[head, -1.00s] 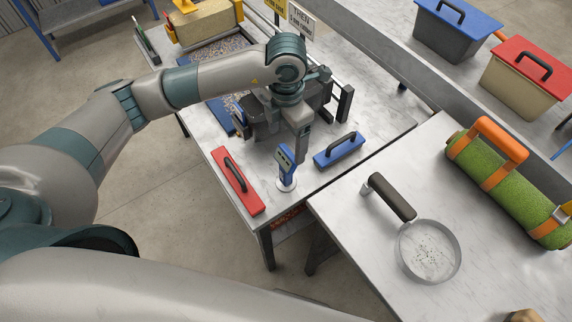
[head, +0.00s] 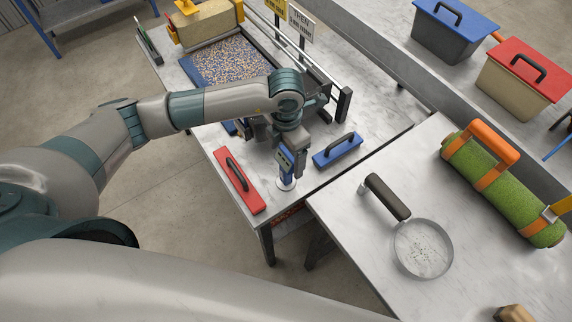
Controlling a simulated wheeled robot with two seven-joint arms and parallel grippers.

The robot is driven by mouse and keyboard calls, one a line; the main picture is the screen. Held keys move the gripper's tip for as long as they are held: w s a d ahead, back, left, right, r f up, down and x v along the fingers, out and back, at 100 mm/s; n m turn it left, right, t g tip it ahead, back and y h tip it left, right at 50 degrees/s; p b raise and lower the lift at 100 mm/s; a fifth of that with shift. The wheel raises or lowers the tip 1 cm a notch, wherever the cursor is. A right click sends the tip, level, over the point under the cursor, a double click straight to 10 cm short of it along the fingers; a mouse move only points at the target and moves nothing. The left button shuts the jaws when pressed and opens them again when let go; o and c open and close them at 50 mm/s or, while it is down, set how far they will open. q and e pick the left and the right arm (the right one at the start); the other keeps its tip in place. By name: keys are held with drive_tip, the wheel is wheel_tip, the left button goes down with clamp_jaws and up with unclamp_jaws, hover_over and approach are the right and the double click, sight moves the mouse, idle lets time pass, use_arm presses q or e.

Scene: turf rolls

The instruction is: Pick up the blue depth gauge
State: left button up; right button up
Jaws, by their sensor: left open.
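The blue depth gauge (head: 285,164) stands upright on its round white foot (head: 286,184), near the front edge of the left table, between a red-based tool and a blue-based tool. My left gripper (head: 291,156) points down right at the gauge's upper part. One grey finger shows just to the right of the gauge, and the other is hard to make out. The jaws are open. I cannot tell whether a finger touches the gauge. My right gripper is out of view.
The red-handled float (head: 238,182) lies close on the left, the blue float (head: 338,151) close on the right. Behind is a blue tray (head: 196,80) of speckled grains. The right table holds a round sieve (head: 422,248) and a green turf roll (head: 490,188).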

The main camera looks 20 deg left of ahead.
use_arm(q)
drive_tip(key=shift+f, duration=0.35)
drive_tip(key=shift+c, duration=0.6)
drive_tip(key=c, duration=1.6)
drive_tip(key=shift+r, duration=0.1)
drive_tip(key=shift+c, duration=0.2)
drive_tip(key=shift+r+b, duration=0.5)
drive_tip(key=r, duration=0.1)
drive_tip(key=r+b, duration=0.1)
drive_tip(key=d+r+b, duration=0.1)
drive_tip(key=shift+w+r, duration=0.1)
drive_tip(key=shift+w, duration=0.15)
drive_tip(key=w+d+r+b, duration=0.4)
drive_tip(key=d+r+b, duration=0.1)
drive_tip(key=d, duration=0.4)
drive_tip(key=shift+w+d+r, duration=0.15)
drive_tip(key=shift+d+r, duration=0.2)
drive_tip(key=shift+r, duration=0.5)
